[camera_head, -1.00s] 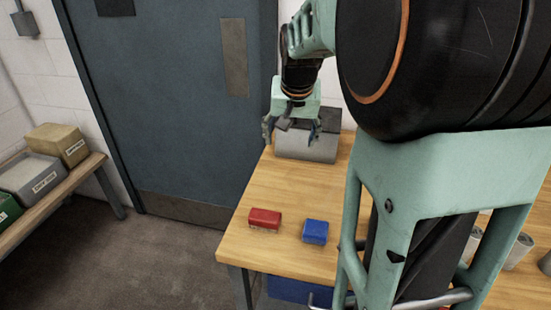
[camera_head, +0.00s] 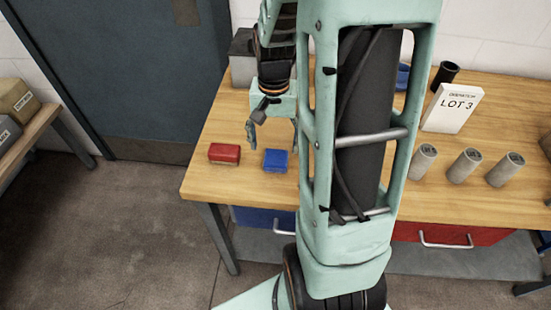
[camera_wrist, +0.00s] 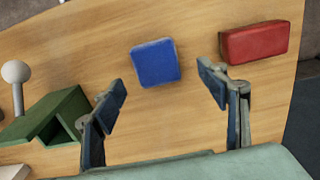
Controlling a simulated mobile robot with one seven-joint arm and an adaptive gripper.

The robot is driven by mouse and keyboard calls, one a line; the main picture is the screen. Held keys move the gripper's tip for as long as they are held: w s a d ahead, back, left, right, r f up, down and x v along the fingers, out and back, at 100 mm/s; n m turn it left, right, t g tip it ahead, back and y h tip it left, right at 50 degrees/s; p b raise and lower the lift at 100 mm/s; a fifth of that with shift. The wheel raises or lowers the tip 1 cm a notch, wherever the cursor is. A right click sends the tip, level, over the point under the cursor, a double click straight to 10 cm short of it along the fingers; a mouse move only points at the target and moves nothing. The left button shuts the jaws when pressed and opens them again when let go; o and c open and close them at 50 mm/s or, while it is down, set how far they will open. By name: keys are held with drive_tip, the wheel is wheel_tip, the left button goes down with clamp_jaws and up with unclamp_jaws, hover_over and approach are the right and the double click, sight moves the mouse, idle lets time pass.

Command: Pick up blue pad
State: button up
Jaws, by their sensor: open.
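The blue pad (camera_head: 276,160) lies on the wooden table (camera_head: 228,118) near its front left part, just right of a red block (camera_head: 224,154). In the wrist view the blue pad (camera_wrist: 155,63) lies on the bare wood, beyond and between my two fingertips. My gripper (camera_head: 272,138) is open and empty, above the table just behind the pad. In the wrist view my gripper (camera_wrist: 160,92) has its fingers spread wider than the pad, and the red block (camera_wrist: 254,42) is beyond the right finger. My arm hides part of the table to the right of the pad.
Several grey cylinders (camera_head: 465,164) and a white "LOT 3" sign (camera_head: 453,108) stand on the right side of the table. A grey box (camera_head: 243,58) stands at the back left. A green angled piece (camera_wrist: 50,118) shows left of my gripper.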

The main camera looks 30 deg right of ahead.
sight(276, 157)
drive_tip(key=f, duration=0.4)
drive_tip(key=shift+s+d+f, duration=0.1)
drive_tip(key=shift+s+f, duration=0.15)
drive_tip(key=shift+f, duration=0.05)
drive_tip(key=c, duration=1.1)
drive_tip(key=shift+r, duration=0.1)
